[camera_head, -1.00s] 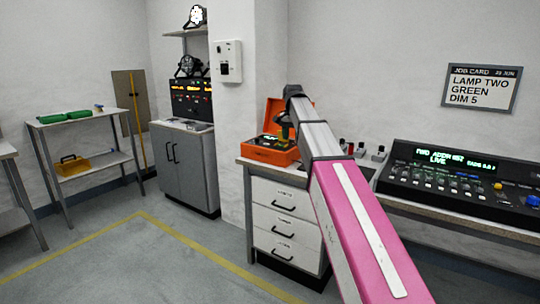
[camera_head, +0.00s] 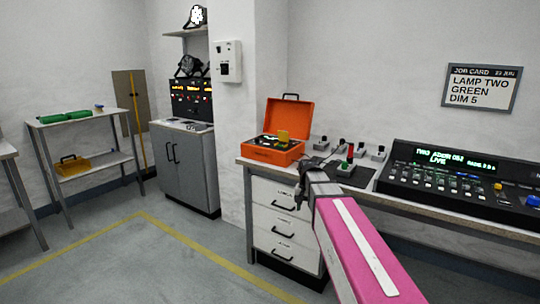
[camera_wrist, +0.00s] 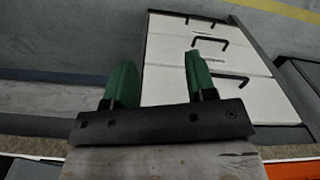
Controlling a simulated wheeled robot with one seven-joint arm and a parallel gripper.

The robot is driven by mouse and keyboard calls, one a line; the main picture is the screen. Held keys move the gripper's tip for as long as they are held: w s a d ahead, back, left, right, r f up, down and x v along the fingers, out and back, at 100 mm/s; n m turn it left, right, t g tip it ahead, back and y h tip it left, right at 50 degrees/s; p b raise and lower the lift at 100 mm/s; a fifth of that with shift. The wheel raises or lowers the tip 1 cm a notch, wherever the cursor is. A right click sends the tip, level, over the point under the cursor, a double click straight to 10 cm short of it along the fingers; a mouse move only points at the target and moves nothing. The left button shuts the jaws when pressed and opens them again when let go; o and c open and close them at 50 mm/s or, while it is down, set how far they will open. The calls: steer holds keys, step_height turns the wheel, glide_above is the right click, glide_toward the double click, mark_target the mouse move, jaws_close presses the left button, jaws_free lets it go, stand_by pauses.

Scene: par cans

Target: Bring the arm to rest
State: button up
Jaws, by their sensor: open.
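My gripper (camera_wrist: 160,85) shows in the wrist view with two green fingers spread apart and nothing between them. The white drawer fronts (camera_wrist: 215,65) with black handles lie beyond the fingers. In the head view my pink arm reaches up from the bottom right. Its end is folded down in front of the bench edge, above the drawer unit (camera_head: 286,222). The fingers are hard to make out in the head view.
An open orange case (camera_head: 274,152) stands on the bench left of my arm. Small switch-like items and a dark pad (camera_head: 345,169) lie behind the arm. A lighting console (camera_head: 450,180) is at right. A grey cabinet (camera_head: 185,168) stands left; the floor before it is clear.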

steer(key=s+d+f+n, duration=0.1)
steer(key=s+d+f, duration=0.1)
steer(key=s+f, duration=0.6)
steer(key=s+d+f+n, duration=0.2)
steer(key=s+f, duration=0.5)
steer(key=s, duration=0.2)
steer(key=shift+f, duration=0.35)
